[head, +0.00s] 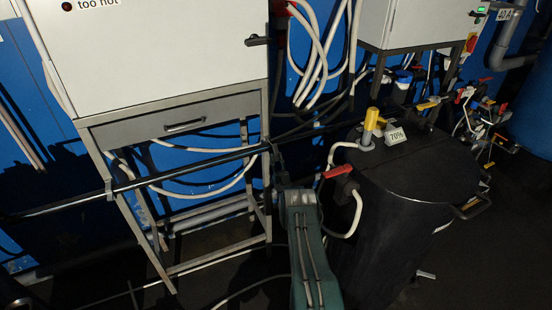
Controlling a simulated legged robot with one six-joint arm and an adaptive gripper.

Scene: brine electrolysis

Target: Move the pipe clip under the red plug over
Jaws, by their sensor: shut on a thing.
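My gripper (274,152) is dark and small in the picture, at the far end of my green arm. It is at the black horizontal pipe (200,163), shut on what looks like the pipe clip there. The clip is mostly hidden by the gripper and hard to tell from the dark pipe. Another small clip (108,187) sits on the same pipe further left. A red plug (283,8) with white cables is at the top edge, roughly above my gripper. A red-handled black fitting (340,173) is to the right, on the black tank.
A white cabinet (160,60) on a grey metal stand (177,122) with a drawer fills the left. White cables hang behind the pipe. A black tank (385,225) with a yellow valve (372,120) and a "70%" tag (397,136) stands close on the right.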

